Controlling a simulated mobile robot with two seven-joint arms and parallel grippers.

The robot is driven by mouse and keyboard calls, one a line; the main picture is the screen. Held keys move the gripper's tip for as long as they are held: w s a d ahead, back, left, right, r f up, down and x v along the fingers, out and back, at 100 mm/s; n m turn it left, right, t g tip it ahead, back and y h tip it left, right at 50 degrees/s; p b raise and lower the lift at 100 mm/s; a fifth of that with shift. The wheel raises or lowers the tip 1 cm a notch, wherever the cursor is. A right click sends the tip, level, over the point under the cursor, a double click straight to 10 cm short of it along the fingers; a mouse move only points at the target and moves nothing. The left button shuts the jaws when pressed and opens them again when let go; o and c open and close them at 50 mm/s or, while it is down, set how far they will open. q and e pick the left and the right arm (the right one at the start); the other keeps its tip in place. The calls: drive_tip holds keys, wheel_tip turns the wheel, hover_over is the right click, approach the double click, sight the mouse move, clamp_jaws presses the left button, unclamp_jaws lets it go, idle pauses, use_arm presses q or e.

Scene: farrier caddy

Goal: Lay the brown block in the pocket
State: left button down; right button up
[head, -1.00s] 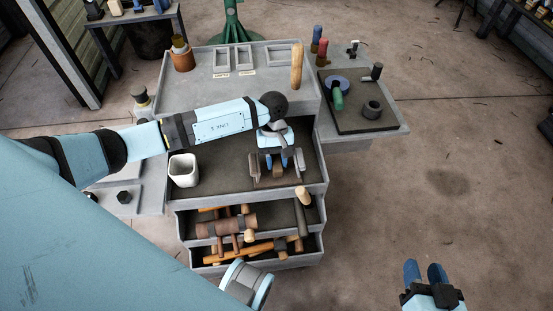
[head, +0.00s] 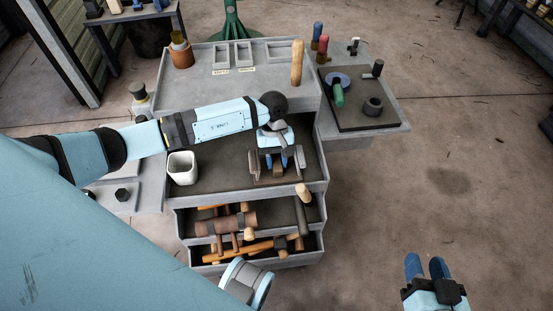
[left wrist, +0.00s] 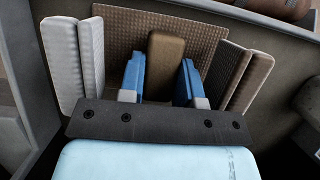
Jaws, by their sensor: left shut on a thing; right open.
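The brown block (left wrist: 166,62) is held between the blue fingers of my left gripper (left wrist: 161,82), in the left wrist view. A brown ribbed mat (left wrist: 125,22) lies behind it, with grey slabs (left wrist: 75,58) to the left and brown slabs (left wrist: 240,78) to the right. In the head view my left gripper (head: 276,158) is low over the caddy's upper tray; the block is hard to make out there. Pockets show in the caddy top: two narrow labelled ones (head: 221,68) and a wider one (head: 278,62). My right gripper (head: 427,268) is open and empty at lower right.
A white cup (head: 183,168) stands left in the tray. Two lower drawers (head: 285,268) hold wooden-handled tools. A wooden handle (head: 297,62) stands at the top right corner. A side shelf (head: 392,128) carries a dark mat with tools. Open floor lies to the right.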

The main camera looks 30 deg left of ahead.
use_arm(q)
drive_tip(key=shift+f, duration=0.25)
use_arm(e)
drive_tip(key=shift+f, duration=0.2)
use_arm(q)
drive_tip(key=c, duration=0.7)
unclamp_jaws()
drive_tip(key=shift+c, duration=0.2)
drive_tip(key=shift+w+a+r, duration=0.15)
drive_tip(key=shift+w+r, duration=0.05)
drive_tip(key=shift+r, duration=0.4)
drive_tip(key=v, duration=0.6)
drive_tip(key=shift+p, duration=0.45)
use_arm(e)
drive_tip(key=shift+s+d+r, duration=0.1)
drive_tip(key=shift+d+r, duration=0.05)
use_arm(q)
drive_tip(key=shift+r, duration=0.1)
drive_tip(key=shift+w+r, duration=0.1)
drive_tip(key=shift+s+d+p+v, duration=0.1)
drive_tip(key=shift+s+p+v, duration=0.2)
drive_tip(key=shift+v, duration=0.75)
drive_tip(key=shift+s+d+p+v, duration=0.1)
drive_tip(key=shift+p+v, duration=0.25)
drive_tip(key=shift+v, duration=0.7)
use_arm(e)
drive_tip(key=shift+r, duration=0.65)
